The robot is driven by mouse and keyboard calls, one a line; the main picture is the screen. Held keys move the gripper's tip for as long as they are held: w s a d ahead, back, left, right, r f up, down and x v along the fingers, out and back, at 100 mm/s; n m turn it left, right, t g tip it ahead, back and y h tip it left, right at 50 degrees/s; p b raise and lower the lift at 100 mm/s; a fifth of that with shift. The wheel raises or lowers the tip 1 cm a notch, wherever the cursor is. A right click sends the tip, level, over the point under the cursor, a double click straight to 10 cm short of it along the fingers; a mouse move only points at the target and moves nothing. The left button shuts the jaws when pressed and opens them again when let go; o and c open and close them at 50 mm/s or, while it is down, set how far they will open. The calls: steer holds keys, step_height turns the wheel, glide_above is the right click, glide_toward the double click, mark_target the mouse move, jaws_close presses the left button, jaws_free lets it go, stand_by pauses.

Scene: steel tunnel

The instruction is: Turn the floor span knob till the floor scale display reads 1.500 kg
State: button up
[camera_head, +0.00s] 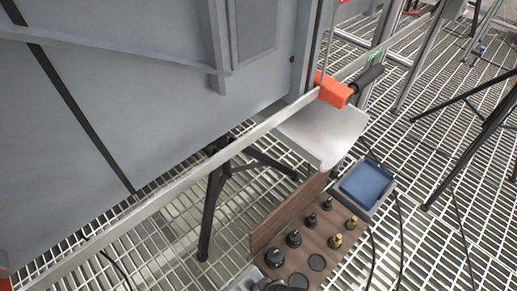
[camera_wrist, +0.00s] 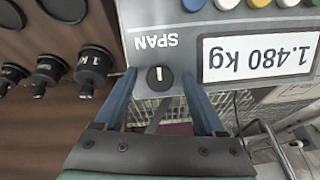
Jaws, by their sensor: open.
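The floor scale's display (camera_wrist: 258,58) is upside down in the wrist view and reads 1.480 kg. The dark round span knob (camera_wrist: 159,77), with a white pointer line, sits beside it under the inverted word SPAN. My gripper (camera_wrist: 159,92) is open, with one blue finger on each side of the knob. I cannot tell whether either finger touches it. The right finger is close to the display's edge. In the head view I cannot make out the knob, the readout or my gripper.
Black weights (camera_wrist: 93,67) marked 1 kg stand near the left finger. In the head view, a wooden weight rack (camera_head: 325,237) holds black and brass weights, beside a blue-topped box (camera_head: 367,184) with cables. Coloured buttons (camera_wrist: 257,3) line the scale panel. A rail crosses above the grating floor.

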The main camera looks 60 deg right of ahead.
steer(key=shift+c, duration=0.2)
jaws_close()
stand_by(0.3)
steer(key=m+p, duration=0.2)
steer(key=m, duration=0.2)
steer(key=shift+r+t+y, duration=0.1)
steer(key=shift+t+y, duration=0.2)
steer(key=shift+y, duration=0.1)
steer(key=shift+m+t+y+p, duration=0.3)
steer(key=shift+m+t+p, duration=0.15)
steer(key=shift+m, duration=1.75)
